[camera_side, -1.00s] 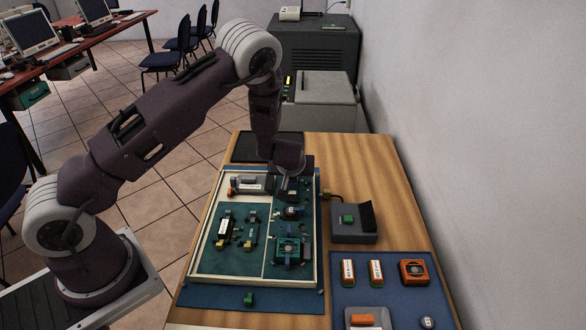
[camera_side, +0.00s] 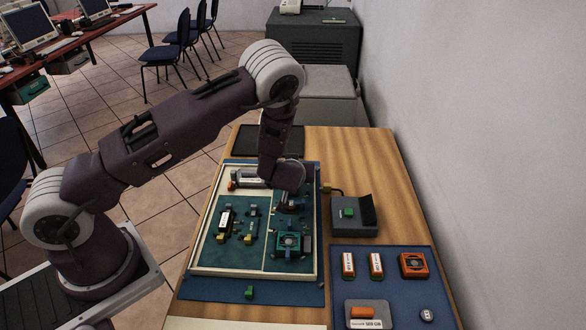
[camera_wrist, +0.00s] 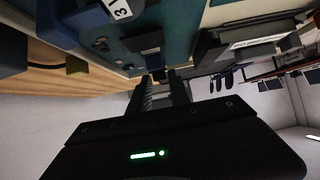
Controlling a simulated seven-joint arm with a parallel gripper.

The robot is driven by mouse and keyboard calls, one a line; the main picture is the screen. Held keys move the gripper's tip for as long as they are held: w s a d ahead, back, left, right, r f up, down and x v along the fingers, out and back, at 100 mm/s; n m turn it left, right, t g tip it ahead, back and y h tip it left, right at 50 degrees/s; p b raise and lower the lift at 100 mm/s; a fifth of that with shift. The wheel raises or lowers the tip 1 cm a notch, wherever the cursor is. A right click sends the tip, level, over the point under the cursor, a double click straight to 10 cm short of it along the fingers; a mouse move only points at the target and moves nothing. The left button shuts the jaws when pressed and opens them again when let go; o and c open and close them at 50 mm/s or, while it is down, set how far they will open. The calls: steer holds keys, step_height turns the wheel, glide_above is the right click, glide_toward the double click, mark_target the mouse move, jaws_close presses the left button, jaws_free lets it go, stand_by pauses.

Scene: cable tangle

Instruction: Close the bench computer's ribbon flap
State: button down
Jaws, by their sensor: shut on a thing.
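The bench computer is a green board in a cream frame (camera_side: 208,272) on the table. My gripper (camera_side: 289,203) is low over the far right part of the board in the side view, and my wrist hides much of what is beneath it. In the wrist view my gripper (camera_wrist: 163,73) has its two dark fingers close together at the board. A small dark part (camera_wrist: 155,62) shows at the fingertips and looks like the ribbon flap. The fingers are shut on it. Its exact angle is hard to tell.
A grey block with a white label (camera_side: 249,179) is close beside my gripper. A teal fan unit (camera_side: 289,243) sits nearer the camera. A grey box (camera_side: 355,219) stands right of the frame. A blue mat (camera_side: 398,295) holds orange-trimmed parts.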

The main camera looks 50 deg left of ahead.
steer(key=c, duration=1.3)
jaws_free()
steer(key=v, duration=0.7)
